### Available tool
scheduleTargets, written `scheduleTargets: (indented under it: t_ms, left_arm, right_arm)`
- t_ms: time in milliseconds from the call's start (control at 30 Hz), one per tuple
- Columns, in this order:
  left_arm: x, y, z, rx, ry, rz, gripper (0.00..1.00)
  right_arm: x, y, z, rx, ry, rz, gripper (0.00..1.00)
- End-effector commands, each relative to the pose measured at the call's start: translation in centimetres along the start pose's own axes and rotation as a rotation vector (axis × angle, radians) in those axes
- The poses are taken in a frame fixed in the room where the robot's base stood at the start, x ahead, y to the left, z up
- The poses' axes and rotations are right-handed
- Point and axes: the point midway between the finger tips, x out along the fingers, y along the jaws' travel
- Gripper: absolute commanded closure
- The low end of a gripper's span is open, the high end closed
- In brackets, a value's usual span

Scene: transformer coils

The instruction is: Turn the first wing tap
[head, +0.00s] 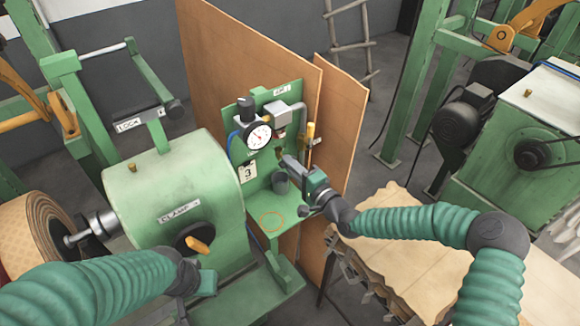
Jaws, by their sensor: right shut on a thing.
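A green panel (241,146) stands upright against a brown board and carries a round white gauge (258,136) and small fittings. My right gripper (288,163) reaches the panel from the right, below the gauge. It is shut on a small brass-coloured wing tap (281,153), which is mostly hidden by the fingers. Which way the tap's wings point cannot be told. My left arm comes in low at the left. My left gripper (206,284) is in front of the green clamp drum, partly hidden by its wrist, and its fingers cannot be made out.
The green clamp drum (150,185) with an orange-handled knob (198,244) stands left of the panel. A yellow-handled lever (310,132) is close to the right gripper. A dark cup (281,183) sits just below it. A pale stack (440,275) lies under my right arm.

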Motion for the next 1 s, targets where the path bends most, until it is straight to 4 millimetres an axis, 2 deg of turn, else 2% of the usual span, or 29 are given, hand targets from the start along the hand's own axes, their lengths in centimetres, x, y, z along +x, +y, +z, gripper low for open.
scheduleTargets:
  t_ms: [633, 667, 800, 1000]
  left_arm:
    - [0.22, 0.00, 0.05, 0.000, 0.000, 0.000, 1.00]
    - [0.22, 0.00, 0.05, 0.000, 0.000, 0.000, 1.00]
    - [0.22, 0.00, 0.05, 0.000, 0.000, 0.000, 1.00]
    - [0.20, 0.00, 0.04, 0.000, 0.000, 0.000, 1.00]
  right_arm:
    - [-0.11, 0.43, -0.16, 0.057, 0.003, 0.009, 1.00]
    - [-0.11, 0.44, -0.16, 0.057, 0.003, 0.009, 0.86]
    - [-0.10, 0.33, -0.11, 0.055, 0.002, 0.007, 0.67]
    - [-0.11, 0.16, -0.02, 0.054, 0.001, 0.004, 0.66]
